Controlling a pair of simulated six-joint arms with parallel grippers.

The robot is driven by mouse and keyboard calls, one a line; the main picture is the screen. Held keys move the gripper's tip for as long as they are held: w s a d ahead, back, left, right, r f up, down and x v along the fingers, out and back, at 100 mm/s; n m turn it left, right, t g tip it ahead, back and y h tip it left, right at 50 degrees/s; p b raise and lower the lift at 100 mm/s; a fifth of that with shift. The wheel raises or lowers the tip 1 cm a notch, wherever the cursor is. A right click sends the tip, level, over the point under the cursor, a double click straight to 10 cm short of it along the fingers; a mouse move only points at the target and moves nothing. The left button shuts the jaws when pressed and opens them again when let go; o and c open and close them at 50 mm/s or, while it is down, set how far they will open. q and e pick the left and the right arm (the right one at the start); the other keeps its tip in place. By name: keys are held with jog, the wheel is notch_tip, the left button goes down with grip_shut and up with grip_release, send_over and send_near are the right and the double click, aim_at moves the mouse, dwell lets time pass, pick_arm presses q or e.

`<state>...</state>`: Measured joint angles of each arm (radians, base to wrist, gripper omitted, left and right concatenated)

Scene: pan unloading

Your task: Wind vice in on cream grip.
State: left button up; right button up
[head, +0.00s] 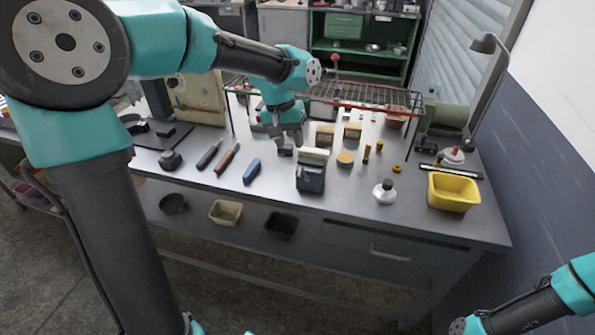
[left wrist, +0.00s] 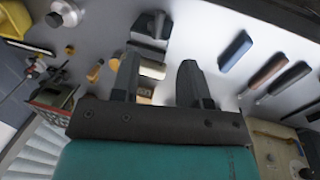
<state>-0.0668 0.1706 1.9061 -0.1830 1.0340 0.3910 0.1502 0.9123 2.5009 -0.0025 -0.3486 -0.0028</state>
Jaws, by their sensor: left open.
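A dark grey vice (head: 311,178) stands near the front edge of the bench; it also shows in the left wrist view (left wrist: 149,40). A cream grip (head: 314,154) sits at the vice's far upper end, and its pale bar shows between my fingers in the left wrist view (left wrist: 152,70). I cannot tell how tightly the vice jaws meet it. My left gripper (head: 287,147) is open and empty, pointing down just left of the cream grip in the head view. Its two fingers also show in the left wrist view (left wrist: 157,62). My right gripper is out of view; only part of that arm shows.
Several handled tools and a blue block (head: 252,171) lie left of the vice. A wire rack (head: 360,97) stands behind. Small wooden and brass pieces, a silver oil can (head: 384,194) and a yellow bin (head: 454,206) are to the right. Bare bench lies between vice and can.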

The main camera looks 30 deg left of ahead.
pick_arm(q)
jog(key=x, duration=1)
jog(key=shift+f, duration=0.3)
grip_shut()
